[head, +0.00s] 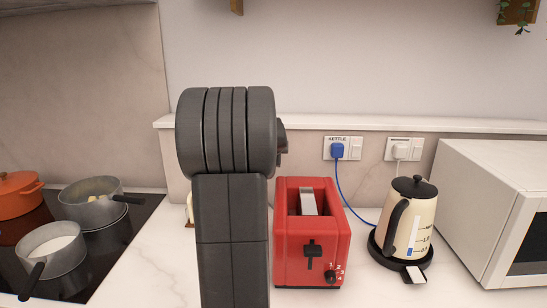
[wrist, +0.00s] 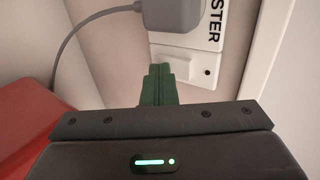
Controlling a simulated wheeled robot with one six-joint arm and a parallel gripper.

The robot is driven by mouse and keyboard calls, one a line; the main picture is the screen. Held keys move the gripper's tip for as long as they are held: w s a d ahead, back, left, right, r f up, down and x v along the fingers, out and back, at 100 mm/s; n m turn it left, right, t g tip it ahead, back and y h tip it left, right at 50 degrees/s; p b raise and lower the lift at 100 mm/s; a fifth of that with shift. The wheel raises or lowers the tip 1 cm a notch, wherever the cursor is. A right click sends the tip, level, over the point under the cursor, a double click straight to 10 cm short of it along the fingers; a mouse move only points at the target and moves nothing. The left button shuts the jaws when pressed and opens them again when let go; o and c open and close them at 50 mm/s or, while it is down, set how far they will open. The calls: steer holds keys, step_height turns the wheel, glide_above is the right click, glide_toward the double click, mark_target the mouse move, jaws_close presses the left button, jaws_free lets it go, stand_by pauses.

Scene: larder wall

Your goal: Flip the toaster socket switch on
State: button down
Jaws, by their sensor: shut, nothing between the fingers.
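In the wrist view, a white socket plate (wrist: 213,28) carries a label of which "STER" shows, turned sideways. A grey plug (wrist: 172,14) sits in it, with a grey cord running left. Below the plug is the white rocker switch (wrist: 183,66), beside a small dark dot. My gripper (wrist: 160,72) is shut and empty, its green fingertips in front of the switch's left part; I cannot tell if they touch it. Which way the switch is tipped is unclear. The red toaster (head: 312,250) stands on the counter in the head view, where my arm hides this socket.
In the head view, a kettle socket (head: 356,147) with a blue plug (head: 337,151) and another socket (head: 413,145) with a pale plug are to the right. A cream kettle (head: 418,218) and a white microwave (head: 490,215) stand there. Pots (head: 50,251) sit on the hob at left.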

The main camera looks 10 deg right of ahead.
stand_by(0.3)
steer(key=shift+r+p, duration=0.5)
steer(key=shift+r, duration=0.3)
steer(key=f+b+v, duration=0.1)
steer(key=v, duration=1.2)
steer(key=shift+s+b, duration=0.3)
steer(key=shift+s, duration=0.3)
steer(key=shift+w+a+f, duration=0.1)
